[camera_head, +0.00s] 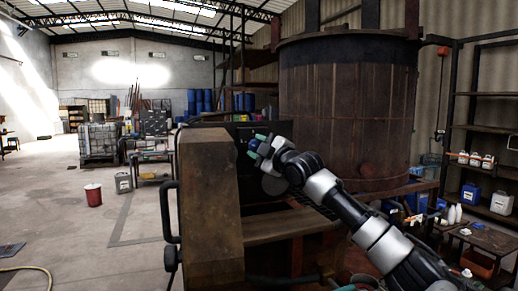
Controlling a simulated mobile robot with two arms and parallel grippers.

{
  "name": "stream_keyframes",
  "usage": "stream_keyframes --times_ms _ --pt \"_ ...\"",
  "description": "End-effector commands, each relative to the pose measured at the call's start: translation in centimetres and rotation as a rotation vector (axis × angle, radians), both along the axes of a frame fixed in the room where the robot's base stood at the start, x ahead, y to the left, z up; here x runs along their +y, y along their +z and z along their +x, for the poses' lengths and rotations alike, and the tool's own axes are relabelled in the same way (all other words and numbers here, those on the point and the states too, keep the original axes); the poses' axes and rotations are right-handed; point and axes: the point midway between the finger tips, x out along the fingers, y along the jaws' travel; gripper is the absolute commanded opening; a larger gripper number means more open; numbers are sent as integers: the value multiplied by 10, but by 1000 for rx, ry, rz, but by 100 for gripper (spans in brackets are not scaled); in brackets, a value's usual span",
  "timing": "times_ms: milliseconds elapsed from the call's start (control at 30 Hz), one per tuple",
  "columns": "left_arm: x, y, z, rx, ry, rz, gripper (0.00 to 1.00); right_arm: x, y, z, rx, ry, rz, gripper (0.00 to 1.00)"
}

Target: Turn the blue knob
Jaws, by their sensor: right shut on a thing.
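The blue knob (253,144) shows as a small blue patch on the front of a dark panel (240,130), left of the big vat. My right gripper (257,146) is at the knob, with its greenish fingertips on either side of it. It is shut on the knob and hides part of it. My right arm reaches in from the lower right.
A large rusty vat (345,110) stands behind my right arm. A brown metal housing (208,200) with a black handle rises just left of the gripper. Shelves with bottles (485,160) stand at right. A red bucket (93,194) stands on open floor at left.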

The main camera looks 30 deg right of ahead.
Motion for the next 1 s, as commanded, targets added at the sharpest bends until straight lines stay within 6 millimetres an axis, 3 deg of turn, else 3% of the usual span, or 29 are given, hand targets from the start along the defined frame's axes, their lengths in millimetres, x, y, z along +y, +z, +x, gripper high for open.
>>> stream_keyframes --times_ms 433,467,600,1000 --pt "1 0 0 0 -1 1 41 1 0 0 2 1 -12 16" --pt "1 0 0 0 -1 1 41 1 0 0 2 1 -12 43" --pt "1 0 0 0 -1 1 41 1 0 0 2 1 -11 64" --pt "1 -9 0 1 -1 1 41 -2 -4 -9 1 -1 -9 66"
